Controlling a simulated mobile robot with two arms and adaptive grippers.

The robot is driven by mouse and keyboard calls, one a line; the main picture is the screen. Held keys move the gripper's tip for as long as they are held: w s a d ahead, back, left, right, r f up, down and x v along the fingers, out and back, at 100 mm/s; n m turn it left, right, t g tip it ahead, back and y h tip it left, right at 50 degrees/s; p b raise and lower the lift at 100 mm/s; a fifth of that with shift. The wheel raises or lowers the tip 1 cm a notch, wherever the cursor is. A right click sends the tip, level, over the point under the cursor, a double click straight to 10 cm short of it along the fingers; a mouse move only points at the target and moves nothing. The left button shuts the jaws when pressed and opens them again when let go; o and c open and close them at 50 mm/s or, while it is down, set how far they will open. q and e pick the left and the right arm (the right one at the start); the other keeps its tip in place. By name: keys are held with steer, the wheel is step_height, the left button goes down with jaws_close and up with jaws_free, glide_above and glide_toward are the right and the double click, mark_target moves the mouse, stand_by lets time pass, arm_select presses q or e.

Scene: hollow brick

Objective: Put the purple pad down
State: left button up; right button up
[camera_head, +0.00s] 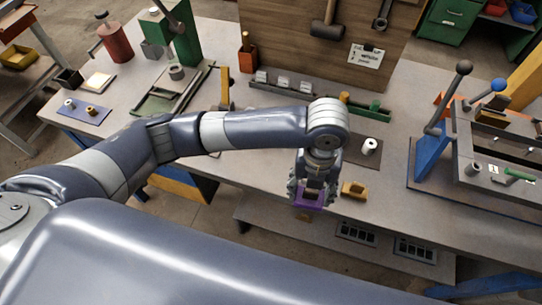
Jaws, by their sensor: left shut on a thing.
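My left arm reaches across the workbench from the left. My left gripper (309,191) points down near the bench's front edge and is shut on the purple pad (309,204). The pad shows as a purple piece at the fingertips, partly hidden by the gripper. I cannot tell whether the pad touches the bench or hangs above it. My right gripper is not in view.
A yellow block (354,190) lies just right of the gripper. A dark mat (361,151) with a white cylinder (369,146) lies behind it. The workbench (420,210) is bare to the right, up to a blue-framed fixture (430,157). A tool board (318,45) stands behind.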

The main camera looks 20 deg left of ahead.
arm_select(q)
steer(key=shift+w+d+r+m, duration=0.1)
steer(key=shift+w+d+m, duration=0.1)
steer(key=shift+m, duration=0.3)
steer(key=shift+w+a, duration=0.15)
steer(key=w+a+p, duration=0.1)
steer(key=w+a, duration=0.1)
steer(key=a, duration=0.2)
steer(key=w+a+p, duration=0.2)
steer(key=w+a, duration=0.1)
steer(key=a, duration=0.1)
steer(key=w+a+f+p, duration=0.1)
steer(key=w+a+p, duration=0.1)
steer(key=a, duration=0.3)
steer(key=shift+w+f, duration=0.1)
steer(key=shift+w, duration=0.4)
step_height(320, 180, down, 3)
steer(key=shift+a+r+p, duration=0.1)
steer(key=shift+r+p, duration=0.05)
steer(key=shift+p, duration=0.65)
steer(key=shift+f, duration=0.5)
steer(key=shift+f, duration=0.1)
steer(key=o, duration=1.4)
